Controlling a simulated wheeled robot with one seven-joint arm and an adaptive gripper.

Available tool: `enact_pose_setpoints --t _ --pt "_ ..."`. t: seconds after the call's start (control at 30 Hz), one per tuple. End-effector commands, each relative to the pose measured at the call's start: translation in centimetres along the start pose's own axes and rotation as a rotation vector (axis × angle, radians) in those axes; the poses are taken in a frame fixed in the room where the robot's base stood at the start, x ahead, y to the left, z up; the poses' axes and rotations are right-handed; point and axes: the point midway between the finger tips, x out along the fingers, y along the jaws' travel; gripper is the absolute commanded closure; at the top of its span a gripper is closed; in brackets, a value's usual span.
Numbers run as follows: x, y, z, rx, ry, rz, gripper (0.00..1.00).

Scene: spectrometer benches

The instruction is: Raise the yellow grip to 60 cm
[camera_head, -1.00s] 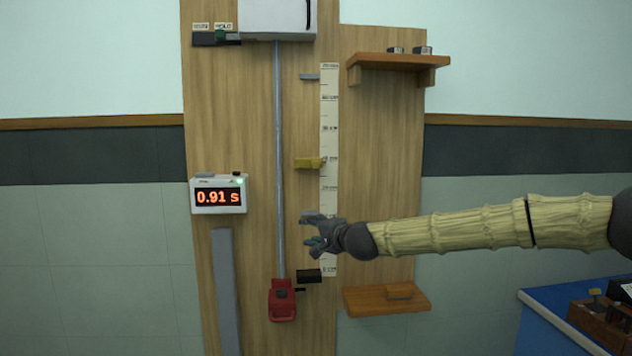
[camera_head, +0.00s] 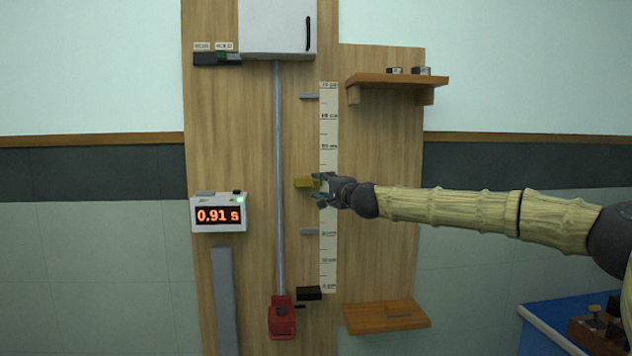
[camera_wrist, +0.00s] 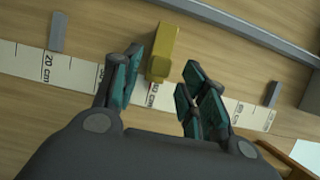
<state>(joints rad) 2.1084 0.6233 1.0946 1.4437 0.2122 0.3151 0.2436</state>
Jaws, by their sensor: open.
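The yellow grip (camera_head: 305,182) sticks out beside the white vertical scale (camera_head: 328,265), near its middle. In the wrist view the yellow grip (camera_wrist: 163,45) stands near the 40 cm mark of the scale (camera_wrist: 22,61). My gripper (camera_head: 322,187) is at the grip's height, just to its right in the head view. In the wrist view my gripper (camera_wrist: 162,76) is open, with one teal finger on each side of the grip's near end. Gaps show between the fingers and the grip. The grip's rear mount is hidden.
Grey pegs (camera_head: 309,97) (camera_head: 309,231) sit above and below the grip. A metal rod (camera_head: 279,170) runs to its left, with a red block (camera_head: 282,318) at the bottom. Shelves (camera_head: 395,81) (camera_head: 386,318) jut out at right. A timer (camera_head: 218,213) reads 0.91 s.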

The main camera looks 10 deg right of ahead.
Motion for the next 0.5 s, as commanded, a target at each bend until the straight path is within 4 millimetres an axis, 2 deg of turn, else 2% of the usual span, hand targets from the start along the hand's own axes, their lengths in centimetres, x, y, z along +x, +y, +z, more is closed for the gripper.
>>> enact_pose_setpoints --t 0.2,0.5 --pt "2.7 -0.1 0.1 0.0 0.0 0.001 0.57" --pt "4.0 0.1 0.0 0.0 0.0 0.0 0.57"
